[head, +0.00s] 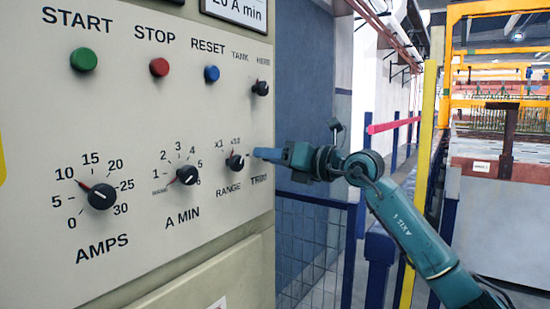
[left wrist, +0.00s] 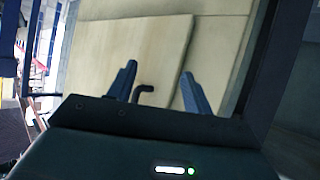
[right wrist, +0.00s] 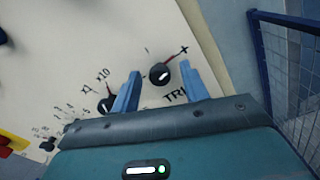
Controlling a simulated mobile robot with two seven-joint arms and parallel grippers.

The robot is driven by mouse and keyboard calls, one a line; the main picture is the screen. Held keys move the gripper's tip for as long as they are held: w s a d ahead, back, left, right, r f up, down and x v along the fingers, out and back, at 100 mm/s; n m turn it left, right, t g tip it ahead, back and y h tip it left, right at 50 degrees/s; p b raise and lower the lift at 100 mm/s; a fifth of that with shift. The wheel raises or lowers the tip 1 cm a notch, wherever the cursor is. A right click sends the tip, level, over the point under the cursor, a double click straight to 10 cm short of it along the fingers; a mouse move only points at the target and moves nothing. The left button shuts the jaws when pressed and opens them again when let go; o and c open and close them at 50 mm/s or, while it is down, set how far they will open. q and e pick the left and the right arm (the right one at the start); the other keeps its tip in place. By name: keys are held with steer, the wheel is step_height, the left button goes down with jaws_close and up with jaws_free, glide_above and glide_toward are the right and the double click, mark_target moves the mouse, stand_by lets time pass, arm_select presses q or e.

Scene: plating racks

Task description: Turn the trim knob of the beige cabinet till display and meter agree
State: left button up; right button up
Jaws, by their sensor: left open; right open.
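The beige cabinet (head: 130,130) fills the left of the head view. The trim knob (right wrist: 160,74), dark with a red pointer mark, shows in the right wrist view between the fingertips of my right gripper (right wrist: 157,82). The jaws are open around its line of view; whether they touch it cannot be told. In the head view my right gripper (head: 262,154) reaches the panel's right edge just above the TRIM label and hides the knob. My left gripper (left wrist: 158,80) is open and empty, facing a plain beige surface. The display and meter are not in view.
The range knob (head: 235,161) sits close left of my right gripper, with the A MIN knob (head: 187,175) and AMPS knob (head: 101,196) farther left. Green, red and blue buttons are above. A dark hooked handle (left wrist: 143,92) shows in the left wrist view. A blue mesh fence (right wrist: 285,75) stands right.

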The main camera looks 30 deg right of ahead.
arm_select(q)
step_height(320, 180, down, 3)
steer(key=n+t+b, duration=0.1)
steer(key=b, duration=0.6)
arm_select(e)
steer(key=v, duration=1.3)
steer(key=shift+s, duration=0.1)
